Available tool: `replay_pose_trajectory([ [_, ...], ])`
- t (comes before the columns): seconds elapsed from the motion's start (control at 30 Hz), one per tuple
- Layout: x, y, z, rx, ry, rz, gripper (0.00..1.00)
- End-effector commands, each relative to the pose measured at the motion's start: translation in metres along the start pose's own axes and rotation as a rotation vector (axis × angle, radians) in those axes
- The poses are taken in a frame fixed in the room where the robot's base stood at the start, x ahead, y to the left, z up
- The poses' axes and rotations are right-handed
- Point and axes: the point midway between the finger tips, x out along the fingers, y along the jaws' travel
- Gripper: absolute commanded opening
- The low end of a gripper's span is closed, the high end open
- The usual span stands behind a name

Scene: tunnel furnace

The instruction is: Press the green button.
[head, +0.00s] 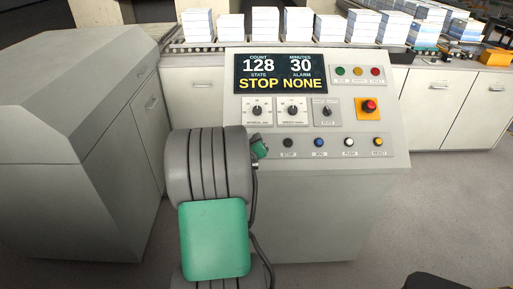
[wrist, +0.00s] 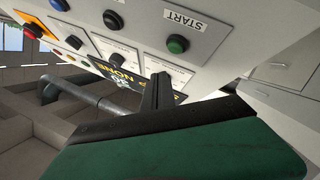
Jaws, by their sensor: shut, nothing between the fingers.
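The green button (wrist: 177,44), labelled START, is on the pale sloped control panel (wrist: 225,40) in the wrist view. In the head view my arm hides the spot left of the STOP button, so this button does not show there. My gripper (wrist: 160,88) is shut and empty, its dark fingers pointing at the panel just below the green button in the wrist picture. I see a gap between the fingertips and the button in the picture; whether they touch the panel is unclear. In the head view only a small green part beside my arm shows near the panel's left edge.
Black STOP (head: 288,143), blue (head: 319,142), white (head: 349,142) and yellow (head: 378,142) buttons line the panel's lower row. A red emergency button (head: 369,106), knobs and a green lamp (head: 340,71) sit above. The display (head: 280,73) reads STOP, NONE. A grey cabinet (head: 75,150) stands left.

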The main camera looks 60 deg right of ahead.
Motion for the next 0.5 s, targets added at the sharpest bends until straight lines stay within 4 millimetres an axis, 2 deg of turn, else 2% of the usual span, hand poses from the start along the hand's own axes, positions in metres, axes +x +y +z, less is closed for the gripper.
replay_pose_trajectory([
  [0.03,0.006,-0.007,0.009,0.001,0.0,0.001,0.0],
  [0.13,0.014,-0.012,0.014,0.0,0.0,0.001,0.0],
  [0.5,0.02,-0.013,0.014,-0.001,0.0,0.001,0.0],
])
